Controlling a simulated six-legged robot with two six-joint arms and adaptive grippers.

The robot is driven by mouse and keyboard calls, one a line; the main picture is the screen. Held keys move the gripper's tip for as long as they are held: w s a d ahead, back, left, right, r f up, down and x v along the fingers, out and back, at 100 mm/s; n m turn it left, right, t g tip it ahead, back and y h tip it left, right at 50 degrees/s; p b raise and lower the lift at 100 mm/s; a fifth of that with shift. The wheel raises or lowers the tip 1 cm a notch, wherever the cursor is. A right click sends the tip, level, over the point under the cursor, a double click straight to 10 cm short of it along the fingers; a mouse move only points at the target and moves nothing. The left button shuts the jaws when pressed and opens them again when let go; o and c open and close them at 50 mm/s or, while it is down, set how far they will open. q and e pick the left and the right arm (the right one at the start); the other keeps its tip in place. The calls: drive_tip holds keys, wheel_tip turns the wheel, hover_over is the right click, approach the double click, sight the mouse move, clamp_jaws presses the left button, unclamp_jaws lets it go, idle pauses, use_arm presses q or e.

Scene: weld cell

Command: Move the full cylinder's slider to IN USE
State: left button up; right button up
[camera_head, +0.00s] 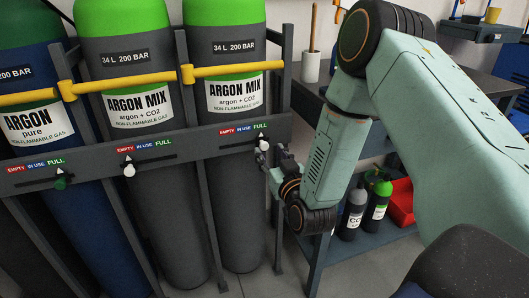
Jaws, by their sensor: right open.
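The right argon mix cylinder (236,190) is grey with a green top. Its slider's white knob (264,145) sits at the right end of its slot, under the green FULL label (261,126). Its IN USE label (245,129) is just left of that. My right gripper (265,157) is open, with its fingers close below the knob; whether they touch it I cannot tell. The middle argon mix cylinder (160,215) has its white knob (129,170) under EMPTY. The blue argon pure cylinder (92,225) has a green knob (61,183) near FULL. My left gripper is not in view.
Yellow bars (125,82) and a dark rack rail (200,145) cross in front of the cylinders. At right, a dark bench (470,82) has a lower shelf with small bottles (378,198) and a red bin (402,203). Floor shows between rack and bench.

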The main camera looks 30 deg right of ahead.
sight(265, 147)
drive_tip(key=shift+b+x, duration=0.4)
drive_tip(key=shift+x, duration=1.15)
drive_tip(key=shift+a, duration=0.15)
clamp_jaws()
